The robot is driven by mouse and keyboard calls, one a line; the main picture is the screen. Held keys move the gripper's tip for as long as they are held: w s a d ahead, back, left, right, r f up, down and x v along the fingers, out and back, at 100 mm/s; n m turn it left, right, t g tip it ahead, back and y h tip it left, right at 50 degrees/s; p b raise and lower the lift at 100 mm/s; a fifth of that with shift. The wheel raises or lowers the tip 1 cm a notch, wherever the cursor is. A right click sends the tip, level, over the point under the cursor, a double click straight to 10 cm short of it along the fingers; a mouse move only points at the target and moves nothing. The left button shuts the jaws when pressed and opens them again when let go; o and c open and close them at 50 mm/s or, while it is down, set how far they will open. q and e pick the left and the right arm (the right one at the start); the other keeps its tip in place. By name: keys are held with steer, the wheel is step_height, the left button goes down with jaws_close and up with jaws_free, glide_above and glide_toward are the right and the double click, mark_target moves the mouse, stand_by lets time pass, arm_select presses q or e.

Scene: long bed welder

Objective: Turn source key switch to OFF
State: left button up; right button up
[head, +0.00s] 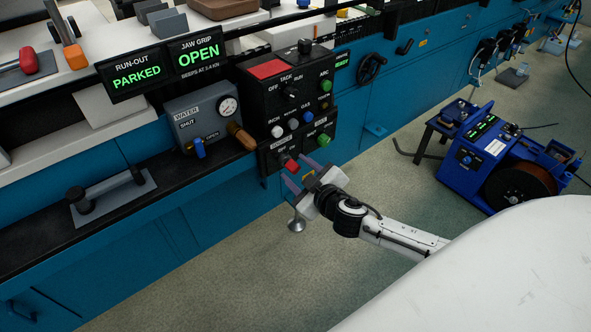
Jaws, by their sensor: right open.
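The small black lower box (270,157) hangs under the main control panel on the blue machine front. It carries a switch with a red key or handle (291,165) and a green button (323,139). Its lettering is too small to read surely, and so is the switch's position. My right gripper (301,174) is open, with its two purplish fingers pointing at this box. The fingers are close to the red part, one on each side in the picture; I cannot tell whether they touch it. My left gripper is not in view.
The control panel (260,100) above has knobs and coloured buttons. The water box (197,124) with a gauge and blue and brown handles is at left. Displays (137,77) read PARKED and OPEN. A blue wire feeder (480,157) stands at right. The floor between is clear.

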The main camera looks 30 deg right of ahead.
steer(key=shift+w+d+f, duration=0.1)
steer(key=shift+w+f, duration=0.15)
steer(key=shift+w, duration=0.45)
steer(key=c, duration=1.1)
steer(key=shift+c, duration=0.2)
steer(key=shift+f+n+h+b, duration=0.25)
steer(key=shift+n+h+b, duration=0.15)
steer(key=shift+n+b, duration=0.3)
steer(key=shift+a+n+t+h+b, duration=0.2)
steer(key=shift+n+t+h+b, duration=0.2)
steer(key=shift+n+b, duration=0.45)
steer(key=shift+r, duration=0.2)
